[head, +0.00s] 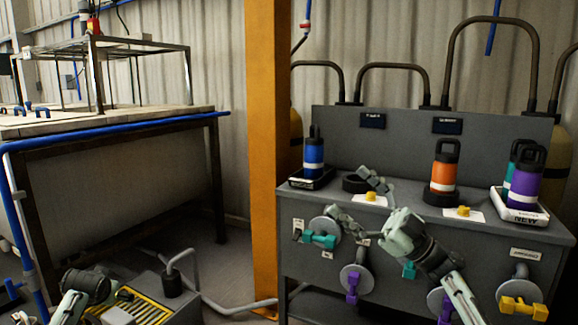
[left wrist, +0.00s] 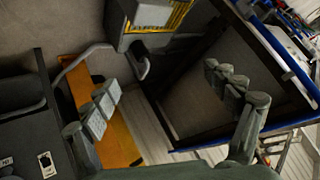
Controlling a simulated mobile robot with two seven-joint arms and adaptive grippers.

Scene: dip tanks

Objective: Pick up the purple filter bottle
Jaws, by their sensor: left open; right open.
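The purple filter bottle (head: 525,178) has a black loop cap and a white band. It stands upright in a white tray (head: 521,212) marked NEW, at the right end of the grey bench, partly in front of a teal bottle (head: 508,172). My right gripper (head: 358,202) is open and empty over the bench's front edge, well left of the purple bottle, fingers pointing left. My left gripper (left wrist: 163,92) is open with nothing between its fingers. In the head view it is low at the left, far from the bottle. The left wrist view does not show the bottle.
An orange bottle (head: 443,170) stands on a black ring between my right gripper and the purple bottle. A blue bottle (head: 313,158) stands in a black tray at the left end. Coloured valve handles stick out of the bench front. An orange post (head: 264,150) rises left of the bench.

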